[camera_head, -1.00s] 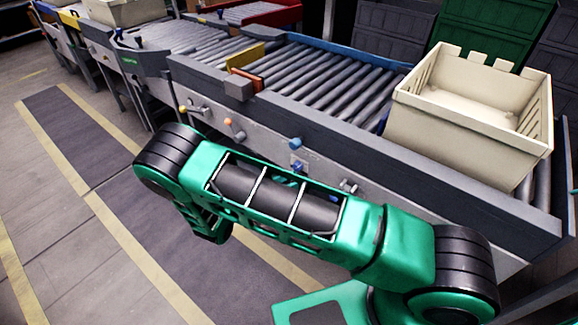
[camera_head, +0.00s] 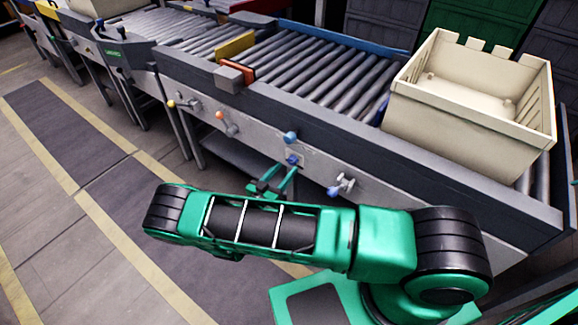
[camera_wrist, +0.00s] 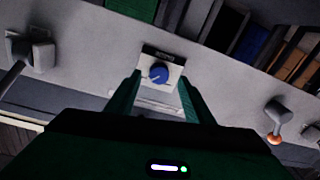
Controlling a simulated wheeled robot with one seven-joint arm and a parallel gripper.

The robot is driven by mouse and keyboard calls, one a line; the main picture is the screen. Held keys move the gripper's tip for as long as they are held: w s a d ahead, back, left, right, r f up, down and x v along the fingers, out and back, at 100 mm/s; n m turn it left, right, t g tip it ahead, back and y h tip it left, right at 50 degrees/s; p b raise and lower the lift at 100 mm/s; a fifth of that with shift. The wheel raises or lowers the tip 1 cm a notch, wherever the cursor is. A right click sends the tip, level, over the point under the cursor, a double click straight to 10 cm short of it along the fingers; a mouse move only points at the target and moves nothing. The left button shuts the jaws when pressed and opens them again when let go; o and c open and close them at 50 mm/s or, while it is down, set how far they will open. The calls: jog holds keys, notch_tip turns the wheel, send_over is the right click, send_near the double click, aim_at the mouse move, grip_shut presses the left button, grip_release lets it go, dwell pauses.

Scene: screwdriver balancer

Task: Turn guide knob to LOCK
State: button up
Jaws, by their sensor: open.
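A small blue knob (camera_head: 293,159) sits on a pale plate on the front panel of the conveyor. In the wrist view the blue knob (camera_wrist: 158,73) shows a white pointer mark, on a plate (camera_wrist: 174,82) with a dark label too small to read. My gripper (camera_head: 283,173) is at the panel just in front of the knob. In the wrist view my gripper (camera_wrist: 160,92) is open, with one finger on each side of the plate and nothing between them held. I cannot tell whether the fingertips touch the panel.
A blue ball knob (camera_head: 291,137) is just above. A lever with a blue tip (camera_head: 342,186) is to the right; an orange-tipped lever (camera_head: 228,123) and a yellow-tipped one (camera_head: 182,103) are to the left. A cream crate (camera_head: 465,130) stands on the rollers.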

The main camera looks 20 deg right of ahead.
aim_at(291, 163)
jog(key=shift+x, duration=1.8)
jog(key=shift+c, duration=0.5)
jog(key=c, duration=0.9)
jog(key=shift+c, duration=0.2)
